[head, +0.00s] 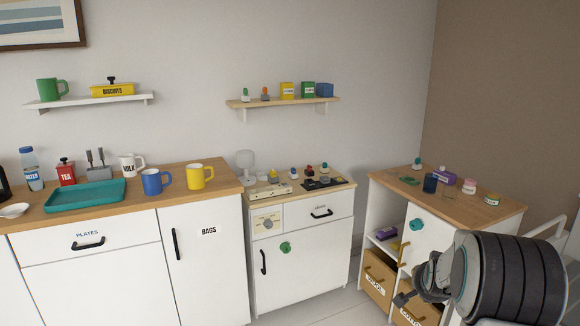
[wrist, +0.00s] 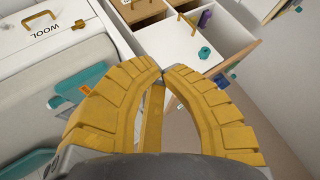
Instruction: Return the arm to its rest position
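My gripper (head: 406,297) is at the lower right of the head view, in front of the right-hand cabinet, with my dark arm behind it. In the wrist view its two yellow fingers (wrist: 163,71) curve together and their tips meet. I see nothing gripped at the tips. A tan strip shows through the gap between the fingers; I cannot tell what it is.
The right-hand cabinet (head: 390,222) has labelled bins, one marked WOOL (head: 377,281), close to my gripper. A white stove cabinet (head: 305,262) stands left of it. A long counter (head: 220,178) holds mugs and a teal tray (head: 86,195). Floor (head: 345,308) shows between the cabinets.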

